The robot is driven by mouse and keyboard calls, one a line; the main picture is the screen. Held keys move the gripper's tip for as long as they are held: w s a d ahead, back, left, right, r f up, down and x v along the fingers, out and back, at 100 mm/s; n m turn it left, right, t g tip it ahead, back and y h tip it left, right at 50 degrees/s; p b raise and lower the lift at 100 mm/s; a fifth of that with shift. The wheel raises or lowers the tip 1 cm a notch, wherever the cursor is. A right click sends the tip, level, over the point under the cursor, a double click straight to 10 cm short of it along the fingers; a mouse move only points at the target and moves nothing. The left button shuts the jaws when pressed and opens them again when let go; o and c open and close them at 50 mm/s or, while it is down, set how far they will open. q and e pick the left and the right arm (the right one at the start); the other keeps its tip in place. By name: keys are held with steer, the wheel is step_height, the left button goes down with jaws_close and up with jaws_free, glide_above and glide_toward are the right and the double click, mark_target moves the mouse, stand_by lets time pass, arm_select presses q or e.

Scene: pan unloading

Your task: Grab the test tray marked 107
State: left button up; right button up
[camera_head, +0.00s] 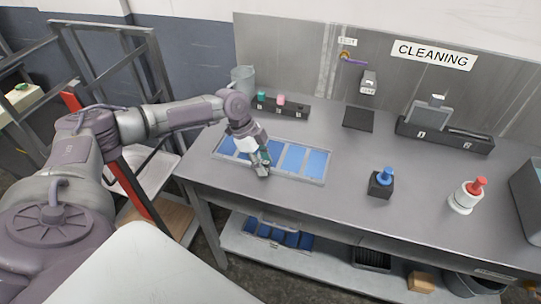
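A light grey frame tray (327,168) with several blue panels lies on the left part of the metal table. I cannot read any number on it, so I cannot tell whether it is the one marked 107. My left gripper (263,166) points down over the tray's front middle part and covers some of its panels. I cannot tell whether it touches the tray or whether its fingers are open. A second tray with blue panels (292,239) sits on the lower shelf, partly hidden by the tabletop. My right gripper is not in view.
A blue-topped item (381,183) and a red-topped bottle (467,195) stand to the right. A dark rack (470,141) stands below the CLEANING sign.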

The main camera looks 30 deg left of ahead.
arm_select(q)
jaws_close()
steer(key=shift+r, duration=0.1)
